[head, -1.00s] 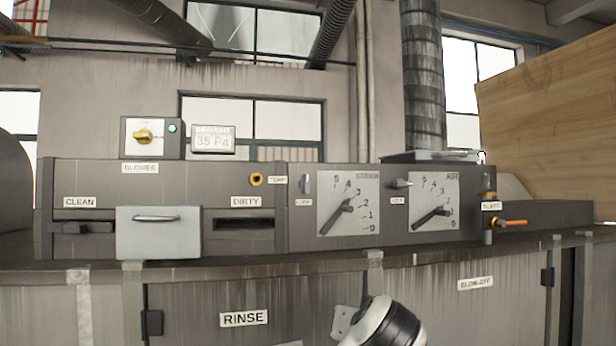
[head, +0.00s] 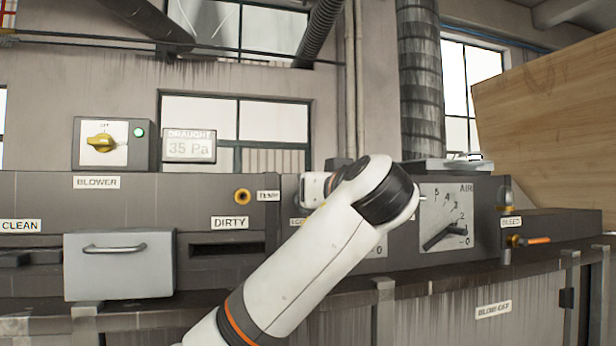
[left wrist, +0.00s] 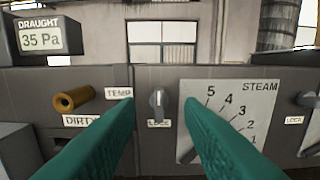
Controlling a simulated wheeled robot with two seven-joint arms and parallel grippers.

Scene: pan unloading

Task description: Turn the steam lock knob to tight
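The steam lock knob (left wrist: 158,103) is a small grey knob with a light upright bar. It sits on the dark panel above a LOCK label (left wrist: 158,124), left of the STEAM dial (left wrist: 228,122). Its bar looks about vertical. My left gripper (left wrist: 159,118) is open, its two teal fingers on either side of the knob in the picture, with nothing between them. I cannot tell whether they touch the panel. In the head view my left arm crosses in front of the knob and most of the steam dial and hides them. My right gripper is not in view.
A brass TEMP fitting (left wrist: 75,99) sticks out left of the knob. The second lock knob (left wrist: 308,99) is right of the steam dial.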

